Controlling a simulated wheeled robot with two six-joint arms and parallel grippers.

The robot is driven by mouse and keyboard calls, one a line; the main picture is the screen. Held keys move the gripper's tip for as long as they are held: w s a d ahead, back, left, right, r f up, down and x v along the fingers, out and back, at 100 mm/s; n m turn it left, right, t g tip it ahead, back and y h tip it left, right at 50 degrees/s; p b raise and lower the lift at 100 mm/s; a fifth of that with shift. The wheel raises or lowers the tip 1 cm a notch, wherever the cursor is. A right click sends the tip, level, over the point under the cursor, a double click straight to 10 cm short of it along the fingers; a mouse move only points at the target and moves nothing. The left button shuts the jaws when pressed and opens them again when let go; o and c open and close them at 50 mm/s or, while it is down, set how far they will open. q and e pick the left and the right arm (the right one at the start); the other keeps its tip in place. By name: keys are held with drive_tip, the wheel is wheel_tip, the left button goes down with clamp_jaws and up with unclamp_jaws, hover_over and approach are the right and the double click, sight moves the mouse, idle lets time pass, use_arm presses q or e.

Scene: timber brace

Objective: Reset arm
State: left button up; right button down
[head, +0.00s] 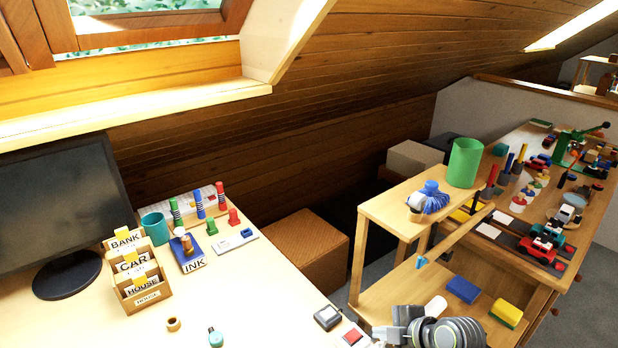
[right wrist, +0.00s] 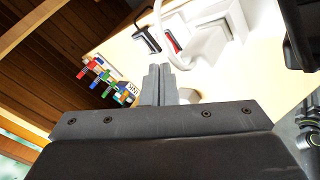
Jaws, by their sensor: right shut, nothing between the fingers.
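My right gripper (head: 384,334) is at the bottom of the head view, just right of the desk's front right corner, with its grey arm behind it. In the right wrist view its two grey fingers (right wrist: 158,72) are pressed together with nothing between them. The desk top shows beyond the fingertips, and they appear apart from it. My left gripper is not in the head view.
The desk (head: 255,310) holds a monitor (head: 60,200), a card box (head: 140,285), stamps and an ink pad (head: 188,254). A small dark device (head: 327,317) lies near my right gripper. A wooden shelf unit (head: 400,220) with blocks and toys stands at right.

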drive_tip(key=d+r+n+h, duration=0.15)
drive_tip(key=d+h, duration=0.45)
drive_tip(key=d, duration=1.5)
drive_tip(key=s+d+f+m+g+h, duration=0.1)
drive_tip(key=s+d+f+m+h, duration=0.15)
drive_tip(key=d+f+m, duration=0.75)
drive_tip(key=s+d+f+m+g+h, duration=0.25)
drive_tip(key=s+d+f+m, duration=0.25)
drive_tip(key=s+d+f, duration=1.05)
drive_tip(key=s+d+f+m+g, duration=0.1)
drive_tip(key=s+d+f+m, duration=0.15)
drive_tip(key=s, duration=0.55)
drive_tip(key=s+d+f+m+h, duration=0.1)
drive_tip(key=s+f, duration=0.2)
drive_tip(key=s, duration=0.6)
drive_tip(key=s+d+f+m+g, duration=0.1)
drive_tip(key=s+f, duration=0.2)
drive_tip(key=s, duration=0.5)
drive_tip(key=a+f+m+y, duration=0.1)
drive_tip(key=a+f, duration=0.5)
drive_tip(key=a, duration=1.2)
drive_tip(key=a+f+m+y, duration=0.1)
drive_tip(key=a+f+y, duration=0.3)
drive_tip(key=a, duration=1.4)
drive_tip(key=shift+s+a+f, duration=0.15)
drive_tip(key=shift+s+f, duration=0.05)
drive_tip(key=shift+f, duration=0.7)
